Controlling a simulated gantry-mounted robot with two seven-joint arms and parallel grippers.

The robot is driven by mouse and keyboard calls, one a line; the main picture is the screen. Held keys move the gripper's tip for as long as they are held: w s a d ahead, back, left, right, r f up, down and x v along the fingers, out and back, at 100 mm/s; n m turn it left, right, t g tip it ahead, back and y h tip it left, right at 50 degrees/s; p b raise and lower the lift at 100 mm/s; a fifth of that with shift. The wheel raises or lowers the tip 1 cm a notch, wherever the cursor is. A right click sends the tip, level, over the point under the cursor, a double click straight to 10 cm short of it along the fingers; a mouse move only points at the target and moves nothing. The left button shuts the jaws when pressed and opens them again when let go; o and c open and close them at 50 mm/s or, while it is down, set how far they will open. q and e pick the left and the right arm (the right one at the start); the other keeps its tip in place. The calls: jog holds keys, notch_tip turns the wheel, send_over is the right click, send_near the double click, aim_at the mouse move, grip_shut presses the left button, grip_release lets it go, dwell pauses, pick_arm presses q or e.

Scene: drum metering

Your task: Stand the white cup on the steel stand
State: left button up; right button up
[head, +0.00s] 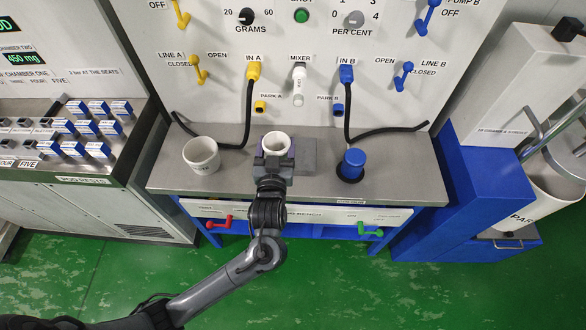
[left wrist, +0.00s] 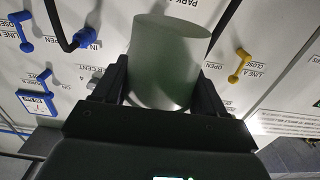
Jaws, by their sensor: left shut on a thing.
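The white cup (head: 277,142) is in the jaws of my left gripper (head: 274,163), mouth up, in front of the panel in the head view. The left wrist view shows the cup (left wrist: 165,62) large between the two fingers (left wrist: 163,92) of that gripper. The steel stand (head: 305,156) looks like a low grey block on the bench, just right of the cup and partly hidden by my gripper. I cannot tell the cup's height above it. My right gripper is not in view.
A larger white container (head: 201,155) stands on the bench (head: 225,180) to the left. A blue capped item (head: 351,164) stands to the right. A white mixer nozzle (head: 298,86) hangs from the panel above. Black hoses (head: 249,112) run down to the bench on both sides.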

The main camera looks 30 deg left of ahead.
aim_at(281, 147)
pick_arm(q)
jog(key=f+b, duration=0.1)
jog(key=w+f+b, duration=0.1)
jog(key=b, duration=0.1)
jog(key=f+b, duration=0.1)
jog(key=shift+w+d, duration=0.15)
jog(key=shift+d, duration=0.2)
jog(key=shift+a+f+b, duration=0.25)
jog(key=shift+f+b, duration=0.1)
jog(key=shift+b, duration=0.25)
jog(key=a+f+b, duration=0.1)
jog(key=a+f, duration=0.1)
jog(key=a, duration=0.1)
jog(key=a+f+b, duration=0.1)
jog(key=a+f, duration=0.1)
jog(key=a, duration=0.2)
jog(key=s+a+f+b, duration=0.1)
jog(key=a+f, duration=0.1)
jog(key=a, duration=0.2)
jog(key=shift+a+f, duration=0.1)
jog(key=shift+f, duration=0.2)
notch_tip(281, 147, down, 4)
jog(key=shift+r+b, duration=0.2)
jog(key=shift+b, duration=0.7)
jog(key=shift+f, duration=0.15)
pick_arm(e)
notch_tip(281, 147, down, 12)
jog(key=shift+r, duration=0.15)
pick_arm(q)
jog(key=shift+f, duration=0.1)
